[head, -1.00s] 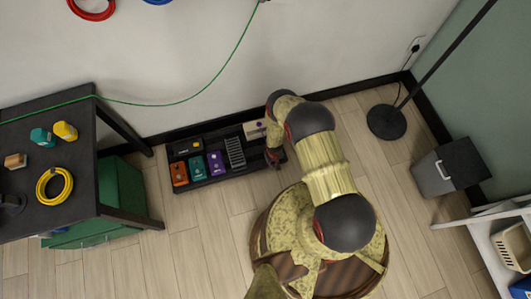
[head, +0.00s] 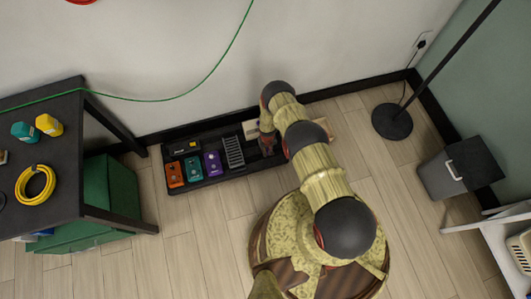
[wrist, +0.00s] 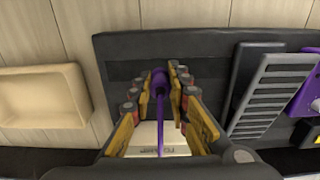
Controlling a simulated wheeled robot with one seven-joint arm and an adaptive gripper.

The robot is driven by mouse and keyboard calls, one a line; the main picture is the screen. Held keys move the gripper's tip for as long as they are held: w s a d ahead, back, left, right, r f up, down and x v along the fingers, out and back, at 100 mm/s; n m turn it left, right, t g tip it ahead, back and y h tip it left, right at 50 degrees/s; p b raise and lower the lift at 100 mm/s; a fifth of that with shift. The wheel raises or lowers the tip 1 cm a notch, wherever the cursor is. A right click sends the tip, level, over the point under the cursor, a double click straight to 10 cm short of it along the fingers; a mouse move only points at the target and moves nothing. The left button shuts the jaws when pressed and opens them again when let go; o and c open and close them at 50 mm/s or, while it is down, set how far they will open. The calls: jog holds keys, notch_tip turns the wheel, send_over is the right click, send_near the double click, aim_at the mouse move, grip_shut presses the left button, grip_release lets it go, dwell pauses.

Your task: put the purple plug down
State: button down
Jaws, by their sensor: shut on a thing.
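The purple plug (wrist: 159,78) sits between the fingertips of my gripper (wrist: 157,86) in the wrist view. My gripper is shut on it, and a thin purple cable runs from it down the picture. Behind and below the plug is a cream block (wrist: 160,138) with dark lettering on the black pedalboard (wrist: 212,45). In the head view my gripper (head: 267,145) is over the right part of the pedalboard (head: 215,183), beside the cream block (head: 250,128). The plug is too hidden to see there. I cannot tell whether the plug touches the board or block.
A ridged grey pedal (head: 234,152) and purple, teal and orange pedals stand on the board. A beige tray (wrist: 40,97) lies left of the board in the wrist view. A dark table (head: 60,150) is at left; a lamp base (head: 392,122) and bin (head: 445,175) are at right.

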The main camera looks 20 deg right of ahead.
jog(key=w+f+b, duration=0.1)
jog(key=w+f, duration=0.2)
jog(key=shift+f+b, duration=0.35)
jog(key=shift+b, duration=0.05)
jog(key=shift+w+f+b, duration=0.1)
jog(key=shift+f+b, duration=0.55)
jog(key=shift+f, duration=0.8)
jog(key=shift+f, duration=0.5)
jog(key=shift+f, duration=0.1)
jog(key=c, duration=1.7)
grip_release()
jog(key=shift+c, duration=0.2)
jog(key=shift+o, duration=0.3)
